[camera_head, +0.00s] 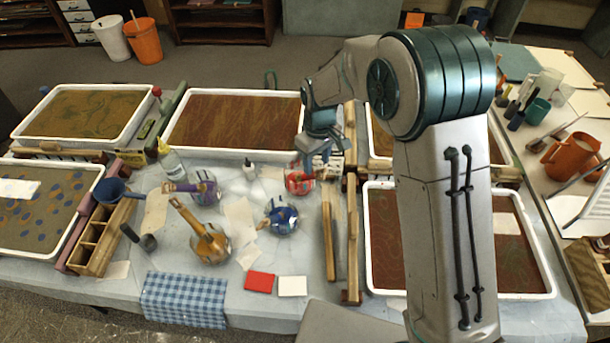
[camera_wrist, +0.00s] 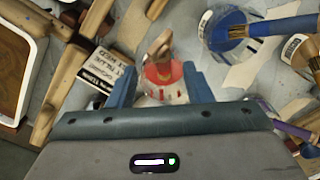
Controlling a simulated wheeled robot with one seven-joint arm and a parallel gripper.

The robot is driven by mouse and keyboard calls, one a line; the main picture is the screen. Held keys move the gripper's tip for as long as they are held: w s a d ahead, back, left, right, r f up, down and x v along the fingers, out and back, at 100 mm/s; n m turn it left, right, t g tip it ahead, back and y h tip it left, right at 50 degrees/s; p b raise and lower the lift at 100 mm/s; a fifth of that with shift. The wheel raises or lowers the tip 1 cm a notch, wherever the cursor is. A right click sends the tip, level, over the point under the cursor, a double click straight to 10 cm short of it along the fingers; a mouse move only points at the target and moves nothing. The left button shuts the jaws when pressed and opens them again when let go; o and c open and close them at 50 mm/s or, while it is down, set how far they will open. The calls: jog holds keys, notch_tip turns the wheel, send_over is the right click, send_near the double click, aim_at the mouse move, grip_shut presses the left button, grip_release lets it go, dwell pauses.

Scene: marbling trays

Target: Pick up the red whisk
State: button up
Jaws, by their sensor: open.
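A small clear glass jar with red paint (camera_head: 300,183) stands on the pale work table, just below my gripper in the head view. In the wrist view the same red jar (camera_wrist: 165,92) lies between my finger tips, with a wooden handle (camera_wrist: 158,46) rising from its mouth. The handle looks like that of the red whisk; its head cannot be made out inside the jar. My gripper (camera_wrist: 160,82) is open, its two blue fingers on either side of the jar. It also shows in the head view (camera_head: 316,160), close above the jar. I cannot tell whether the fingers touch anything.
Jars of blue (camera_head: 283,216), purple (camera_head: 205,189) and orange paint (camera_head: 211,244) stand nearby with tools in them. Wooden rails (camera_head: 328,235) and a labelled block (camera_wrist: 103,70) lie close to the red jar. Marbling trays (camera_head: 232,122) flank the work area.

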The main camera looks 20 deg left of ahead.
aim_at(315, 176)
jog(key=shift+s+f+p, duration=0.15)
jog(key=shift+f+p, duration=0.65)
jog(key=shift+f, duration=2.3)
jog(key=c, duration=1)
